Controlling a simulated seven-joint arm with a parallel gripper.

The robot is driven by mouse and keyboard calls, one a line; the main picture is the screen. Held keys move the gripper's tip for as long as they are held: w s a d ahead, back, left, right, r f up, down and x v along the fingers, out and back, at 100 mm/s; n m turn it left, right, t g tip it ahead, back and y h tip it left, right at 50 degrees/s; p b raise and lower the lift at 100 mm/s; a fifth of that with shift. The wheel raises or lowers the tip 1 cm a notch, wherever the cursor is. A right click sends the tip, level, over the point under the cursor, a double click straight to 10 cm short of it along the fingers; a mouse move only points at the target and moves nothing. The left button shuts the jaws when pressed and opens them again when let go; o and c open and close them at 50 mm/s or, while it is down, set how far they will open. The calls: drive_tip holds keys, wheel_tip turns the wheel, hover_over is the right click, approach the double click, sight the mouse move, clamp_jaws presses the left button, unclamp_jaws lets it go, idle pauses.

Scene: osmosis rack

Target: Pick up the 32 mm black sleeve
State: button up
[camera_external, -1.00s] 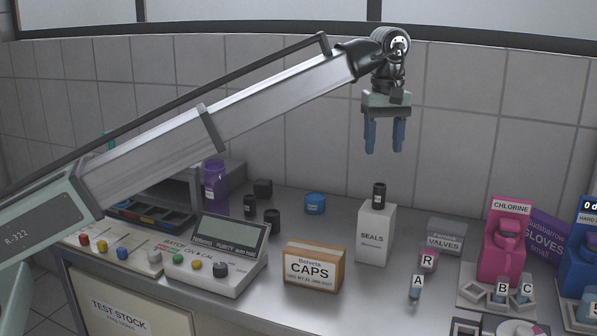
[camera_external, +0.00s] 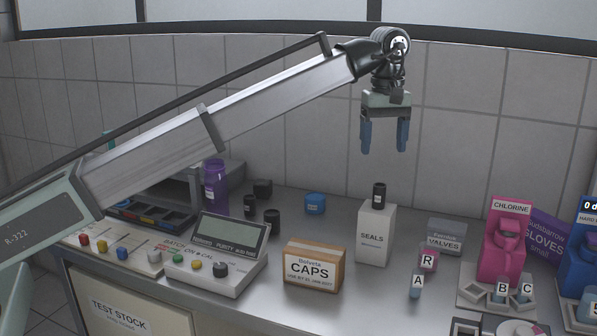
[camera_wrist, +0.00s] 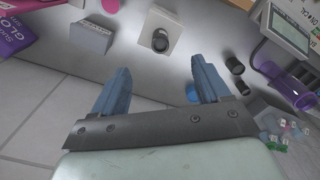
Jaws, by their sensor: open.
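Several small black cylinders are in view; I cannot read which is the 32 mm sleeve. One black sleeve (camera_external: 379,195) with a pale label stands on the white SEALS box (camera_external: 375,237); it also shows in the wrist view (camera_wrist: 161,41). Other black pieces stand on the bench left of centre: a labelled one (camera_external: 250,206), a short one (camera_external: 272,219) and a squat one (camera_external: 263,189). My gripper (camera_external: 384,140) hangs high above the SEALS box, open and empty, fingers down. In the wrist view, its blue fingers (camera_wrist: 160,72) are spread with nothing between them.
A blue cap (camera_external: 315,204) lies behind the CAPS carton (camera_external: 313,268). The purity meter (camera_external: 217,258) and a purple bottle (camera_external: 215,182) are left. The VALVES box (camera_external: 446,237), labelled vials and pink CHLORINE dispenser (camera_external: 505,243) are right. Air around the gripper is clear.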

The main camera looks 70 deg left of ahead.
drive_tip(key=a+f+n, duration=0.1)
drive_tip(key=a, duration=0.7)
drive_tip(key=m, duration=2.9)
hover_over(272, 213)
wheel_tip(272, 213, down, 12)
drive_tip(key=r, duration=0.1)
wheel_tip(272, 213, down, 8)
drive_tip(key=shift+s+f, duration=0.1)
drive_tip(key=shift+a+f, duration=0.1)
drive_tip(key=shift+f, duration=2.9)
